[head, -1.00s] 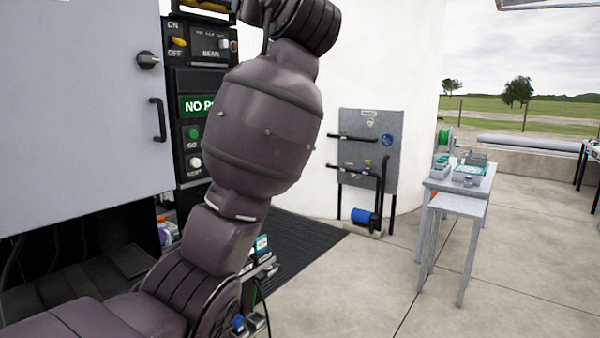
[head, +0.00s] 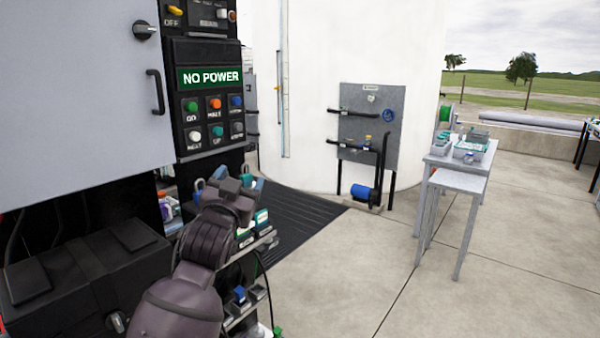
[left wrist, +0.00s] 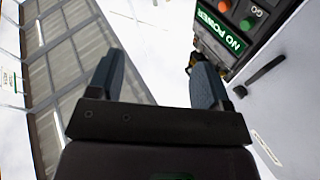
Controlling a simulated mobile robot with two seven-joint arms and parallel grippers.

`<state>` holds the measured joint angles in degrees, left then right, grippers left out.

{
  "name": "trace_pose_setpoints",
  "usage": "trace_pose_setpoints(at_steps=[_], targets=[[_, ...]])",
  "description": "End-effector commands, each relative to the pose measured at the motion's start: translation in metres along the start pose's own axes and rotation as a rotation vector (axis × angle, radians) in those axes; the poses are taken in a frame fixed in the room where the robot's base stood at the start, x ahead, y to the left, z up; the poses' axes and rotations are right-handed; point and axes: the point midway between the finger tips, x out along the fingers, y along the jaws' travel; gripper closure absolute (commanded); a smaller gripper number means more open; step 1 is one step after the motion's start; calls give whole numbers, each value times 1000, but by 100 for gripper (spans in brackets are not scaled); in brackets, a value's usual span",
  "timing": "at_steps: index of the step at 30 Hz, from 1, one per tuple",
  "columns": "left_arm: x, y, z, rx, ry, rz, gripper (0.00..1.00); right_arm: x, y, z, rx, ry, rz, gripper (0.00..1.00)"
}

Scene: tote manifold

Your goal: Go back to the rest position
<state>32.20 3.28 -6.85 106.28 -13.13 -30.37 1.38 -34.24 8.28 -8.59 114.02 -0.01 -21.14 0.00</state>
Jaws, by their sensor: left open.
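My left arm comes in from the bottom of the head view, folded low in front of the shelf cart. My left gripper (head: 238,187) is at its end, small and dark, near the shelf's upper items. In the left wrist view its two blue-grey fingers (left wrist: 155,80) stand wide apart with nothing between them. Behind them are a pale surface and, at upper right, the control panel (left wrist: 225,30). My right gripper is in neither view.
The black control panel (head: 207,100) with a "NO POWER" sign stands beside a grey cabinet door (head: 75,90). A small shelf (head: 262,243) is close to my left arm. A pipe board (head: 370,125) and a grey table (head: 455,182) stand farther off. The concrete floor (head: 370,270) between is clear.

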Motion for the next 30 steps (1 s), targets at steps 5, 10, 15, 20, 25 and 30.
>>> trace_pose_setpoints(at_steps=[5,10,15,20,25,30], targets=[[-51,0,76,-52,-75,25,28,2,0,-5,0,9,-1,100],[-106,0,138,-101,-158,36,28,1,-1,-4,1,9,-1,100],[-169,0,194,-148,-263,37,28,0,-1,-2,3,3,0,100],[-235,0,243,-182,-385,31,28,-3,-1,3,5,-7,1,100],[-314,1,289,-197,-534,20,28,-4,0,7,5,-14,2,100],[-397,3,325,-200,-688,8,28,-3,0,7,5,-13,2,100]])
